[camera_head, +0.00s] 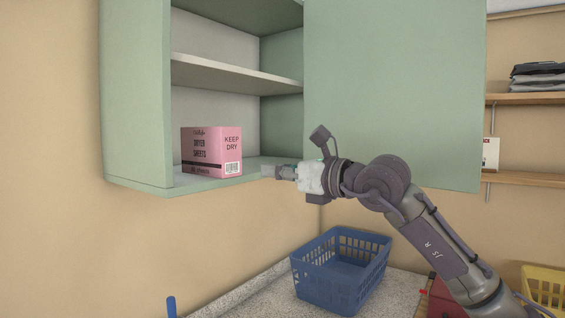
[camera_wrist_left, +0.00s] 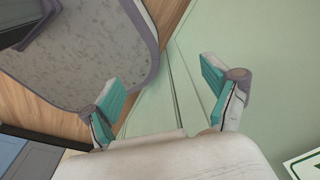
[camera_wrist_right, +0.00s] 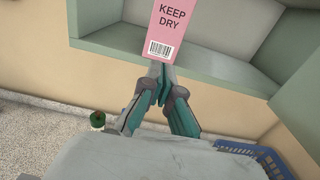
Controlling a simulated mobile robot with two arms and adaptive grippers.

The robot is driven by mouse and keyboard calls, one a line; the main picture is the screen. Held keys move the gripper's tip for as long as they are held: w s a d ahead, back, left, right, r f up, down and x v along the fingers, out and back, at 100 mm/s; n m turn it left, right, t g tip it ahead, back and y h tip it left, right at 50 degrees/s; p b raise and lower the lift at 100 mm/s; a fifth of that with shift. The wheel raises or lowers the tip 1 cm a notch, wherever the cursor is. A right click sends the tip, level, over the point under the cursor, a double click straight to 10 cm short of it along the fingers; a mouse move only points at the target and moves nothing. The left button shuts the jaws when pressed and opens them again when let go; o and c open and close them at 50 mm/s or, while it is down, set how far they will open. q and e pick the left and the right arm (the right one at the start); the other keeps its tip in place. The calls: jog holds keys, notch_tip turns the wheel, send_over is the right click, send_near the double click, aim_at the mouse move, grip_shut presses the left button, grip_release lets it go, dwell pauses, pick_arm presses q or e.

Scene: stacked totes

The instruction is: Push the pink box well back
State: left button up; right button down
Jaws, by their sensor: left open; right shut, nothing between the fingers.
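The pink box (camera_head: 212,151), marked "KEEP DRY" and "DRYER SHEETS", stands upright on the bottom shelf (camera_head: 232,183) of the open green cabinet, close to the shelf's front edge. My right gripper (camera_head: 268,171) is shut and empty, pointing left just to the right of the box at shelf height. In the right wrist view the box (camera_wrist_right: 172,28) is straight ahead of the shut fingertips (camera_wrist_right: 160,72); whether they touch it I cannot tell. My left gripper (camera_wrist_left: 165,78) is open and empty, seen only in the left wrist view, facing a pale green surface.
The cabinet's middle shelf (camera_head: 232,75) is above the box, and the open cabinet door (camera_head: 395,80) stands above and behind my right arm. A blue basket (camera_head: 342,272) sits on the speckled counter below. Space behind the box on its shelf looks clear.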

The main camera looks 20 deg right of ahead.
aim_at(231, 166)
jog(key=p+x, duration=0.2)
jog(key=x, duration=0.2)
jog(key=p+x, duration=0.2)
jog(key=x, duration=0.2)
jog(key=shift+r, duration=0.25)
jog(key=shift+w+a+f+p, duration=0.15)
jog(key=shift+w+a+p, duration=0.2)
jog(key=shift+w+p, duration=0.1)
jog(key=shift+f, duration=0.1)
jog(key=x, duration=0.7)
jog(key=shift+w+a, duration=0.2)
jog(key=shift+a, duration=0.1)
jog(key=shift+s+d, duration=0.15)
jog(key=shift+d, duration=0.1)
